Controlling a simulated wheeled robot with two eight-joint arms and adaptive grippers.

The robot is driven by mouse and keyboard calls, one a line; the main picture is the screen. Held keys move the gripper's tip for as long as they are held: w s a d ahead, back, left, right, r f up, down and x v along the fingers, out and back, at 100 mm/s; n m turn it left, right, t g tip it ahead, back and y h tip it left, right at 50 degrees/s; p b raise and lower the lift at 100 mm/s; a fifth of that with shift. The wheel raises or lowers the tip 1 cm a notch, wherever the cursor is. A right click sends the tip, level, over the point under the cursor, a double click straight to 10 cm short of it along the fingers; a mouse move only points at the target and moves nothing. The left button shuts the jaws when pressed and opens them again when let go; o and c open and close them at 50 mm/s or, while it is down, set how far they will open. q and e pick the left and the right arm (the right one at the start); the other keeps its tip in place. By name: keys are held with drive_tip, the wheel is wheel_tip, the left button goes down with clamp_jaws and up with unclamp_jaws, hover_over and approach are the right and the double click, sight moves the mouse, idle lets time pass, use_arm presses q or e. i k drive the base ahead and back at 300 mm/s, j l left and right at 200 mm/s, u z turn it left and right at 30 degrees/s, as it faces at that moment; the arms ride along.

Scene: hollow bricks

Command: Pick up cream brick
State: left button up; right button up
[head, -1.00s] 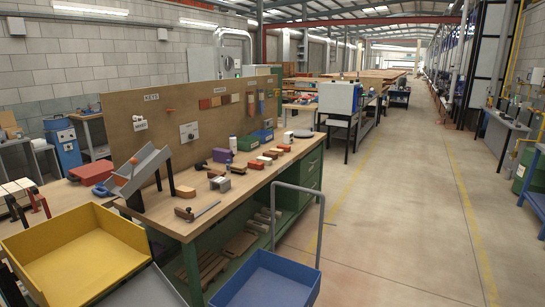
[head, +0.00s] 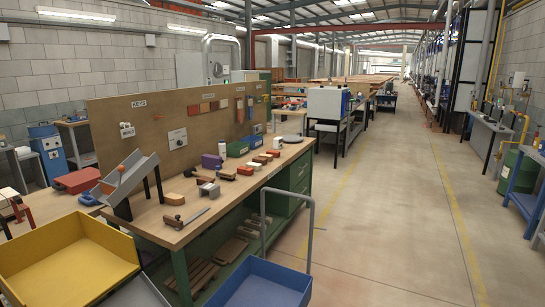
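The workbench (head: 222,215) stands left of centre with a row of small blocks running along its top. A small pale block (head: 254,164) between reddish ones may be the cream brick, but it is too small to be sure. A tan block (head: 174,198) lies nearer the front end, beside a grey block-like part (head: 208,190). Several pale pieces also lie on the bench's lower shelf (head: 254,221); I cannot tell whether they are bricks. Neither of my grippers shows in the head view.
A yellow bin (head: 68,262) and a blue bin (head: 262,283) with a grey handle (head: 310,215) stand in front of the bench. A grey sloped stand (head: 126,178) rises from the bench's left part. The floor aisle (head: 400,220) on the right is clear.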

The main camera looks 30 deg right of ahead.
sight(257, 167)
drive_tip(key=i+l+z, duration=0.15)
drive_tip(key=l+z, duration=0.25)
drive_tip(key=l, duration=0.15)
drive_tip(key=i+l+z, duration=0.25)
drive_tip(key=l+z, duration=0.15)
drive_tip(key=i+l+z, duration=0.7)
drive_tip(key=l+z, duration=0.15)
drive_tip(key=i+l+z, duration=0.2)
drive_tip(key=i+z, duration=0.2)
drive_tip(key=i+u, duration=0.1)
drive_tip(key=i, duration=0.7)
drive_tip(key=i+l+u, duration=0.1)
drive_tip(key=i, duration=0.65)
drive_tip(key=i+j+u, duration=0.15)
drive_tip(key=i+u, duration=0.7)
drive_tip(key=i, duration=0.15)
drive_tip(key=i+l+u, duration=0.25)
drive_tip(key=i+u, duration=0.15)
drive_tip(key=i+l+u, duration=0.45)
drive_tip(key=i, duration=0.15)
drive_tip(key=j, duration=0.1)
